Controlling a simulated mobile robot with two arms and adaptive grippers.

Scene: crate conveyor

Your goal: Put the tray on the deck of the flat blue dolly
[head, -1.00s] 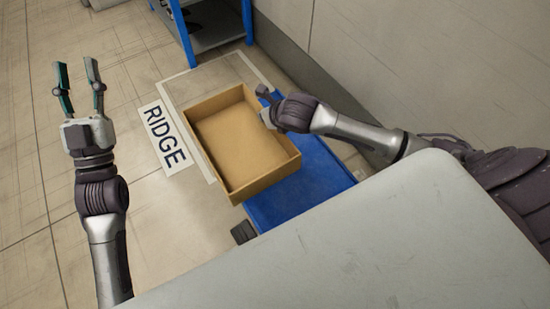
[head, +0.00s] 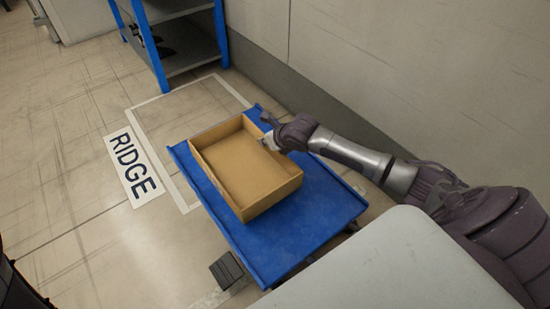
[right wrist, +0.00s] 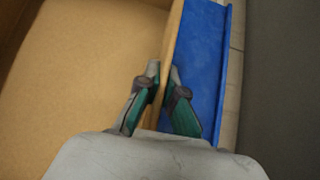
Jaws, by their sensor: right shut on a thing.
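The tray (head: 268,196) is an open, shallow tan box in the head view. My right gripper (head: 266,141) is shut on the tray's right wall. In the right wrist view its fingers (right wrist: 163,88) stand on either side of that thin wall (right wrist: 173,40), with the dolly's blue deck (right wrist: 203,50) just beyond. My left gripper is out of view; only a dark arm part shows.
A floor label reading RIDGE (head: 133,166) and a white outline lie left of the dolly. A blue-framed shelf (head: 178,40) stands behind. A grey wall (head: 400,80) runs close along the right. A pale grey surface fills the bottom right. The floor at left is clear.

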